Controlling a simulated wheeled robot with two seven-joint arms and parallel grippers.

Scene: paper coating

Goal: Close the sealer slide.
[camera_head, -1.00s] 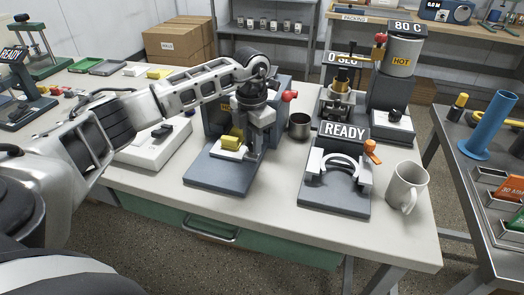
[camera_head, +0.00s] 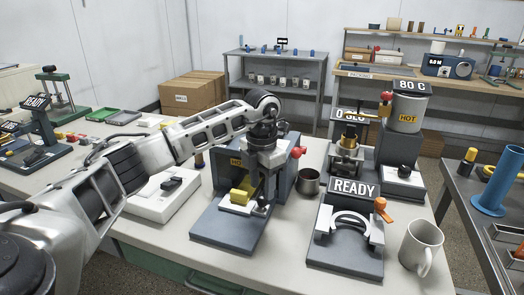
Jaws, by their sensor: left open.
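The sealer (camera_head: 288,180) is a dark grey box on the table with a HOT label and a red knob on its right side. Its base plate (camera_head: 220,232) reaches toward me. A white slide plate (camera_head: 233,207) with a yellow block (camera_head: 241,191) lies out in front of the box. My left gripper (camera_head: 262,206) points down over the base, just right of the yellow block. It is open; the arm and gripper hide part of the box's front. I cannot tell whether a finger touches the block. My right gripper is not in view.
A metal cup (camera_head: 309,181) stands close right of the sealer. A READY fixture (camera_head: 345,245) with an orange lever and a white mug (camera_head: 421,246) are further right. A white device (camera_head: 165,193) is on the left. The heated pot (camera_head: 408,108) stands behind.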

